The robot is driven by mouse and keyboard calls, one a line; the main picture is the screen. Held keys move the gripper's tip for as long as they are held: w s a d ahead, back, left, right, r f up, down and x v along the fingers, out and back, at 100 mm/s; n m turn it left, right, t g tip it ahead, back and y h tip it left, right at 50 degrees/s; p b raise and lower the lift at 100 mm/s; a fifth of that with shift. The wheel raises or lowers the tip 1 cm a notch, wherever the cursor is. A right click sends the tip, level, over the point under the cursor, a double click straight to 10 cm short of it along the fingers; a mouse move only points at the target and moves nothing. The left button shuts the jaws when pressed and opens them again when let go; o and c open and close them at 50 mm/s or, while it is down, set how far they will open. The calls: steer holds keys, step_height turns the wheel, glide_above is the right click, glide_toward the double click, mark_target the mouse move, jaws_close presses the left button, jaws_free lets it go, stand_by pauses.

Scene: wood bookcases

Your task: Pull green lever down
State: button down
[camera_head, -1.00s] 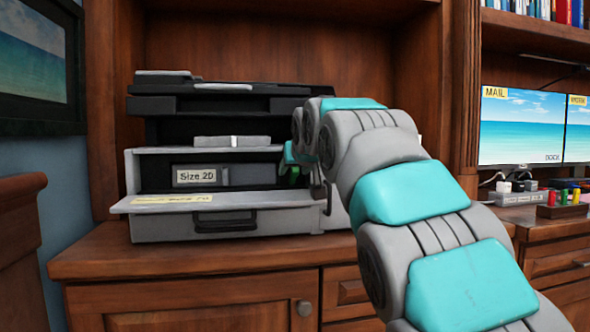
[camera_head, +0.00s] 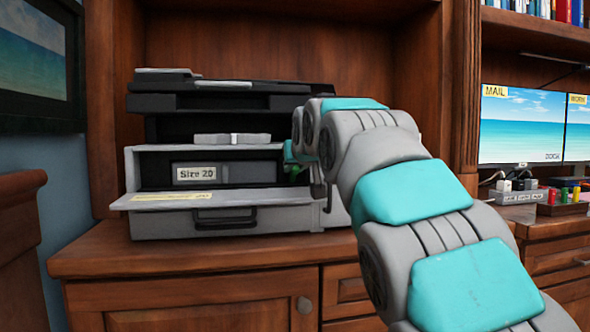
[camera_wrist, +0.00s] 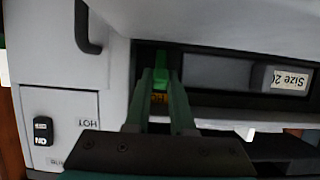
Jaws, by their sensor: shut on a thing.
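The green lever (camera_wrist: 160,66) sits in the dark recess of the grey printer (camera_head: 265,222), beside the "Size 20" cartridge (camera_head: 225,173). In the wrist view the lever's green end shows between the fingertips of my gripper (camera_wrist: 162,85), which is shut on it. In the head view my gripper (camera_head: 292,160) is at the right end of the open printer front, mostly hidden by my arm, and only a bit of green shows there.
The printer stands on a wooden cabinet (camera_head: 200,258). Monitors (camera_head: 521,125) and a block with coloured pieces (camera_head: 565,200) are at the right.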

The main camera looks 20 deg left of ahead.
steer(key=shift+s+f+t+b, duration=0.15)
steer(key=shift+f+t+b, duration=0.3)
steer(key=shift+b, duration=0.5)
steer(key=shift+s+r+t+y, duration=0.15)
steer(key=shift+t+y, duration=0.2)
steer(key=shift+y, duration=0.15)
steer(key=shift+s+d+f+t+y, duration=0.2)
steer(key=shift+f+t+y, duration=0.35)
steer(key=shift+t, duration=0.25)
steer(key=c, duration=0.8)
jaws_free()
steer(key=shift+o, duration=0.2)
steer(key=shift+d, duration=0.1)
